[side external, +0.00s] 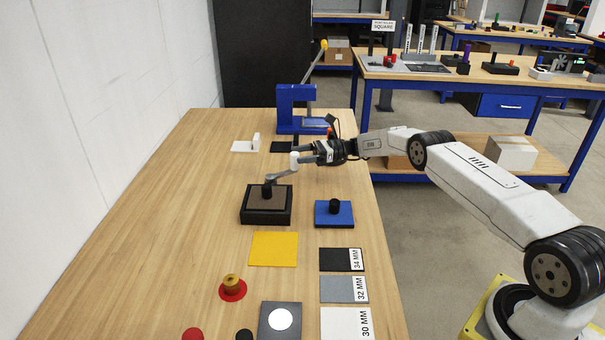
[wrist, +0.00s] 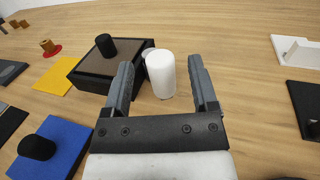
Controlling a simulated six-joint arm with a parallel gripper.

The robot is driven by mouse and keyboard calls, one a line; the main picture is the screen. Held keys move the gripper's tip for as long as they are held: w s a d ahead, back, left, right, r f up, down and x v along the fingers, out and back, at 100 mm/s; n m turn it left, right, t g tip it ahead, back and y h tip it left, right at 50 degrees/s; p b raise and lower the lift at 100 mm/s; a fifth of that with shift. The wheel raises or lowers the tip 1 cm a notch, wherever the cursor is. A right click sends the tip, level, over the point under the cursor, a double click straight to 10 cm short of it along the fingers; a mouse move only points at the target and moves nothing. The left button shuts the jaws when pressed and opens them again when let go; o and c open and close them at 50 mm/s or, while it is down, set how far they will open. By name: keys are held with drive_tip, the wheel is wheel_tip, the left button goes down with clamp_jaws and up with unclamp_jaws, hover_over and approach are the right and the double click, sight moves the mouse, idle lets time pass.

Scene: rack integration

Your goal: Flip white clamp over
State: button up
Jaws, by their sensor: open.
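The white clamp handle (side external: 295,160) is an upright white cylinder at the end of a grey lever (side external: 281,176). The lever reaches from a black knob (side external: 267,191) on a dark block with a brown top (side external: 250,214). In the wrist view the white cylinder (wrist: 160,74) stands between the fingertips of my gripper (wrist: 162,84), with a visible gap on the right side. My gripper (side external: 306,157) also shows in the side view, level with the handle and coming from the right. It is open. The lever is mostly hidden in the wrist view.
A blue plate with a black knob (side external: 334,213) lies right of the dark block. A yellow square (side external: 273,249) is in front. A blue press (side external: 297,110), a white L-shaped piece (side external: 245,146) and a black plate (side external: 282,147) are behind. The table's left side is clear.

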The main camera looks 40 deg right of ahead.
drive_tip(key=shift+v, duration=1.75)
drive_tip(key=shift+r, duration=0.25)
drive_tip(key=c, duration=0.8)
drive_tip(key=shift+r, duration=0.35)
clamp_jaws()
drive_tip(key=a+r+m+t+h, duration=0.1)
drive_tip(key=a+r+m+h, duration=0.15)
drive_tip(key=r, duration=0.35)
drive_tip(key=a+r+m+h, duration=0.1)
drive_tip(key=r+m+h, duration=0.2)
drive_tip(key=r, duration=0.3)
drive_tip(key=s+a+f+m+h, duration=0.1)
drive_tip(key=s+m+h, duration=0.6)
drive_tip(key=s+h, duration=0.4)
drive_tip(key=shift+n+y, duration=0.25)
drive_tip(key=shift+y, duration=0.3)
drive_tip(key=shift+s+f, duration=0.2)
drive_tip(key=shift+f, duration=0.65)
drive_tip(key=shift+s+f, duration=0.2)
drive_tip(key=shift+f, duration=0.65)
drive_tip(key=shift+s+f, duration=0.2)
drive_tip(key=shift+f, duration=0.6)
